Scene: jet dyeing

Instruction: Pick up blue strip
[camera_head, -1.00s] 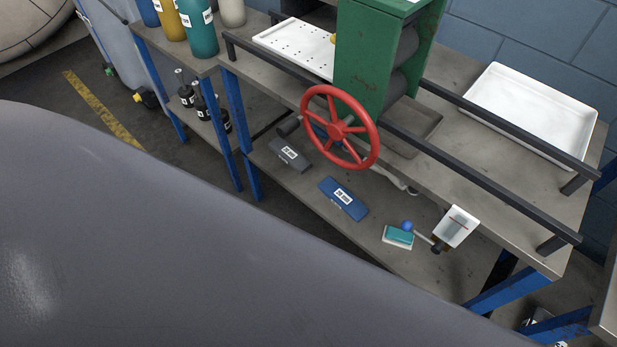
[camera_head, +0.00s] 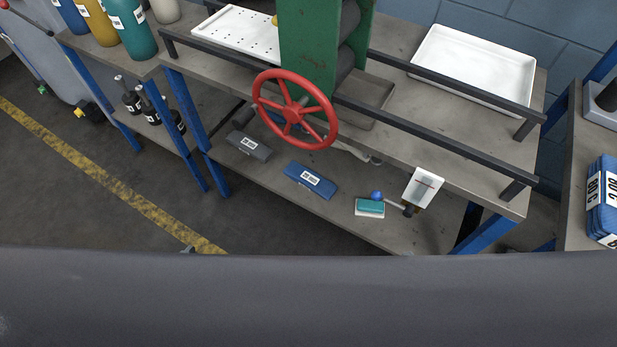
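A flat blue strip (camera_head: 322,187) with a white label lies on the lower shelf (camera_head: 290,207) of the workbench, below the red handwheel. A similar dark grey strip (camera_head: 262,152) with a label lies to its left. Nothing is seen touching the blue strip.
The red handwheel (camera_head: 294,114) of the green roller machine (camera_head: 310,50) overhangs the lower shelf. A teal-and-white block (camera_head: 370,207) and a white-headed tool (camera_head: 423,187) are right of the strip. Blue bundles (camera_head: 602,200) sit at far right. A white tray (camera_head: 470,70) stands above.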

